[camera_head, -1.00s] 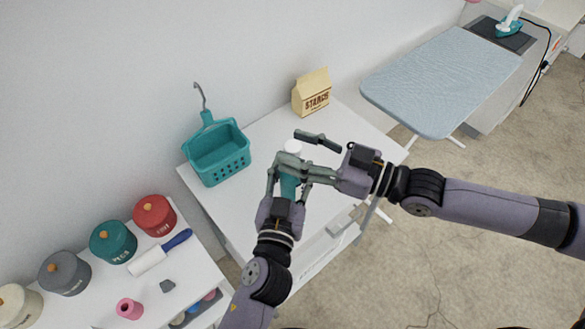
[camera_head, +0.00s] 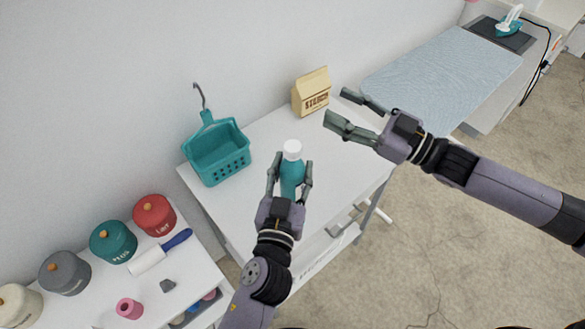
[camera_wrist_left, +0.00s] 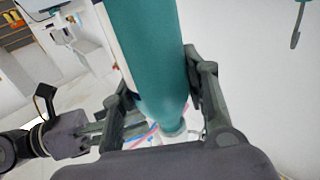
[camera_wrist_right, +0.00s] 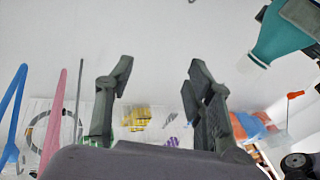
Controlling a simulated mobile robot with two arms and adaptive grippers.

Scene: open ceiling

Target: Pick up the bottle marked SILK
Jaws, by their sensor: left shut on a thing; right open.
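A teal bottle with a white cap (camera_head: 291,172) is upright over the white table in the head view. My left gripper (camera_head: 290,182) is shut on it, one finger on each side. The bottle also fills the middle of the left wrist view (camera_wrist_left: 150,60); no SILK marking is readable on it. My right gripper (camera_head: 340,108) is open and empty, up and to the right of the bottle. In the right wrist view its fingers (camera_wrist_right: 160,95) stand apart with nothing between them. Part of the bottle shows there at the upper right (camera_wrist_right: 282,38).
A teal hanging basket (camera_head: 215,155) is left of the bottle and a tan STARCH carton (camera_head: 311,92) stands behind. An ironing board (camera_head: 440,80) is at the right. Several lidded jars (camera_head: 113,242) and a lint roller (camera_head: 160,253) occupy the lower-left shelf.

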